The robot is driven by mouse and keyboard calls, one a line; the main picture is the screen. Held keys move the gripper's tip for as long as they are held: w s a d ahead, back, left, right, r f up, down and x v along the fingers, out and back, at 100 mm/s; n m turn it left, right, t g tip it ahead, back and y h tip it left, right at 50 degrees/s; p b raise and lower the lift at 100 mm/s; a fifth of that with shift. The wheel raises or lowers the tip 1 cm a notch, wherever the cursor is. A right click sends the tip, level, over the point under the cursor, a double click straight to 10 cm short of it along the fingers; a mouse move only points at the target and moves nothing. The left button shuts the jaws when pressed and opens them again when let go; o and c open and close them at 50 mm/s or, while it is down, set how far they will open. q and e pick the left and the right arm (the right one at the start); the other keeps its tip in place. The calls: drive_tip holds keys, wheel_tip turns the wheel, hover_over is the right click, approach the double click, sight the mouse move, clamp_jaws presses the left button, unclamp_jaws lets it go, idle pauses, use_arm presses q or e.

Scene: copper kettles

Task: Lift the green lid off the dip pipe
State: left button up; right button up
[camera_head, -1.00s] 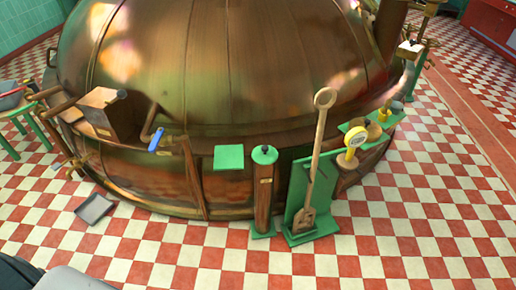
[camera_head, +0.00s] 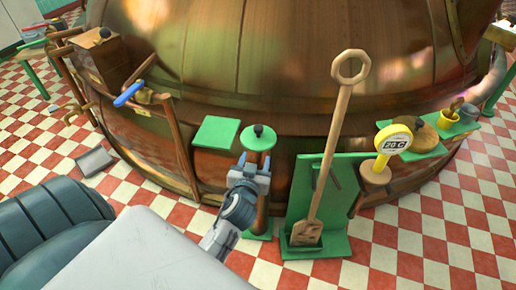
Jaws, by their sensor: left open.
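The green lid (camera_head: 258,139), a round disc with a dark knob on top, sits on the upright copper dip pipe (camera_head: 263,213) in front of the big kettle. My left gripper (camera_head: 250,170) is open, with its fingers pointing up just below the lid in the picture. It overlaps the upper pipe and hides part of it. I see nothing between the fingers, and the depth gap to the pipe and lid is hard to tell. My right gripper is out of view.
A green square plate (camera_head: 216,132) is left of the lid. A wooden paddle (camera_head: 328,160) leans in a green stand (camera_head: 300,190) to the right, near a yellow dial thermometer (camera_head: 393,139). A blue-handled tap (camera_head: 129,94) and a grey pan (camera_head: 94,161) are left. Checkered floor is open at right.

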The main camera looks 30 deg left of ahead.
use_arm(q)
drive_tip(key=n+t+y, duration=0.1)
approach(259, 126)
drive_tip(key=shift+w+a+f, duration=0.1)
drive_tip(key=shift+w+f, duration=0.4)
drive_tip(key=shift+w, duration=0.05)
drive_tip(key=x, duration=0.3)
drive_tip(key=shift+w+a, duration=0.2)
drive_tip(key=shift+w, duration=0.15)
drive_tip(key=x, duration=0.6)
drive_tip(key=shift+w+a, duration=0.15)
drive_tip(key=shift+a, duration=0.05)
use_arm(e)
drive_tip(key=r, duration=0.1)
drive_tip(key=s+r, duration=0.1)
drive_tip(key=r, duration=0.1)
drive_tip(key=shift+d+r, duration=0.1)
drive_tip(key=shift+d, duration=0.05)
use_arm(q)
drive_tip(key=shift+c, duration=0.2)
clamp_jaws()
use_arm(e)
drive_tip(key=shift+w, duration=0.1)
